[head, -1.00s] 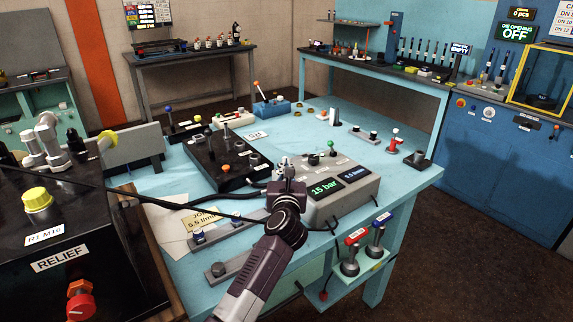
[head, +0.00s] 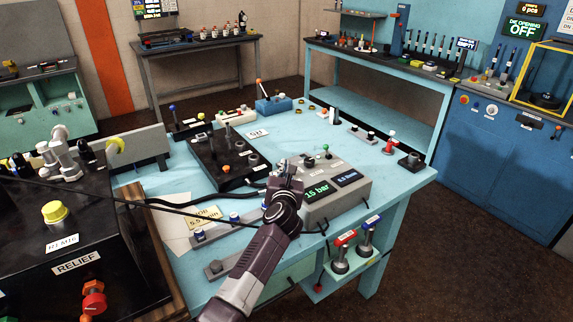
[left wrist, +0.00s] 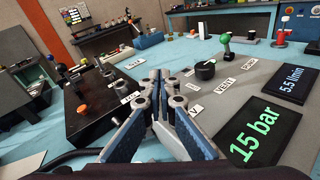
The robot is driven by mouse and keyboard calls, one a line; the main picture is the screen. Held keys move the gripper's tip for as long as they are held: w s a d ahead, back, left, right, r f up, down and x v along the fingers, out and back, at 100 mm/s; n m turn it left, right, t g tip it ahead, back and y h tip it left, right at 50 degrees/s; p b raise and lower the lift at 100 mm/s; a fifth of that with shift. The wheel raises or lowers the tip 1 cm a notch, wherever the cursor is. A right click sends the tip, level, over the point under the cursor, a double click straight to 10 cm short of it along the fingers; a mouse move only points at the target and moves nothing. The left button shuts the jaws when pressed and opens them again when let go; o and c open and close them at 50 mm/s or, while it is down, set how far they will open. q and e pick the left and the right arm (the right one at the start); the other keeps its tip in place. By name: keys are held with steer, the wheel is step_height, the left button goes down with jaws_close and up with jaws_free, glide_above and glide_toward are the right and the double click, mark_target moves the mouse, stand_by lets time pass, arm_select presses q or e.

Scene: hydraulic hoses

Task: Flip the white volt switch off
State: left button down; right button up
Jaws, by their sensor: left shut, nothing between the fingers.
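A grey control box (head: 345,201) with "15 bar" and "5.5 l/min" displays stands on the light blue bench. My left gripper (head: 291,166) is over the box's left end, with its fingers together and nothing held. In the left wrist view the fingers (left wrist: 163,108) point along the box's left edge. A label with "V" (left wrist: 195,108) shows just right of the fingertips. Small metal switch parts appear near the fingers, but I cannot tell which is the white volt switch; the fingers hide part of that area. My right gripper is not in view.
On the box, a black knob (left wrist: 205,70) and a green-topped lever (left wrist: 225,42) stand beyond the fingers. A black panel with levers (head: 217,160) lies left of the box. A dark cable (head: 170,206) crosses the bench nearby. The bench's right part is fairly clear.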

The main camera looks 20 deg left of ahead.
arm_select(q)
steer(key=shift+w+d+r+p, duration=0.25)
steer(key=shift+w+d+p, duration=0.05)
steer(key=shift+d+p, duration=0.1)
steer(key=shift+w+d, duration=0.2)
steer(key=shift+w, duration=0.35)
steer(key=shift+d, duration=0.1)
steer(key=v, duration=1.2)
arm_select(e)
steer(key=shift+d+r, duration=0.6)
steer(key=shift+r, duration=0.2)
arm_select(q)
steer(key=shift+w+f, duration=0.1)
steer(key=shift+f, duration=0.05)
